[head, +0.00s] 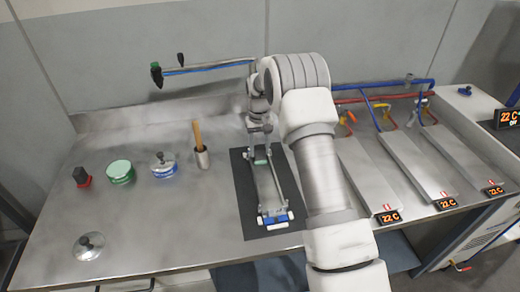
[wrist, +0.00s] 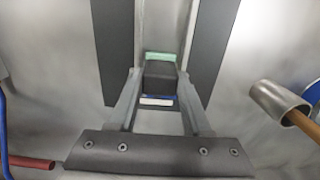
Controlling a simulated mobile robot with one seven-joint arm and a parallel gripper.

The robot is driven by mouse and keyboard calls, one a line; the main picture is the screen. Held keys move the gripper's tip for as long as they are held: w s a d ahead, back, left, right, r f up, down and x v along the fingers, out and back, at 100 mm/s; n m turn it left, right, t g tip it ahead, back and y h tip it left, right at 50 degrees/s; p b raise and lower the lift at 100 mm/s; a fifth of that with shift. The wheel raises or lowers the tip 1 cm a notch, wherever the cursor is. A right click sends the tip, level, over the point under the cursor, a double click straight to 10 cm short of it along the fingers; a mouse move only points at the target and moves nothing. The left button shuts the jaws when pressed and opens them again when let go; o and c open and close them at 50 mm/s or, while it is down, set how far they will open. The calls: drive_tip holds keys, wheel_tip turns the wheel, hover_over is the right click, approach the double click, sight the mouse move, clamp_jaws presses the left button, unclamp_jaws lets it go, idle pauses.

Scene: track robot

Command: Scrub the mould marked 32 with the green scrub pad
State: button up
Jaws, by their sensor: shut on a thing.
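A long narrow metal mould (head: 267,190) lies on a dark mat (head: 288,187), with a blue and white piece at its near end. Its number is too small to read. My gripper (head: 260,153) is over the far part of the mould. It is shut on the green scrub pad (head: 261,161), a dark block with a green edge. In the wrist view the pad (wrist: 160,57) sits between the fingers (wrist: 160,76), in line with the mould's pale side rails (wrist: 190,42). I cannot tell whether the pad touches the mould, as the block hides the contact.
To the left stand a cup with a wooden handle (head: 202,158), a blue-banded pot (head: 163,167), a green-topped tin (head: 120,172), a dark red-based item (head: 82,177) and a round lid (head: 88,246). Metal troughs (head: 373,173) with hoses fill the right. The front-left bench is mostly clear.

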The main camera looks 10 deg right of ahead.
drive_tip(key=shift+s, duration=1.2)
drive_tip(key=shift+s+f, duration=0.1)
drive_tip(key=shift+s, duration=0.25)
drive_tip(key=shift+s+b, duration=0.35)
drive_tip(key=shift+s, duration=0.5)
drive_tip(key=shift+s, duration=1.1)
drive_tip(key=shift+s+r+b, duration=0.25)
drive_tip(key=shift+s+b, duration=0.05)
drive_tip(key=shift+s, duration=0.9)
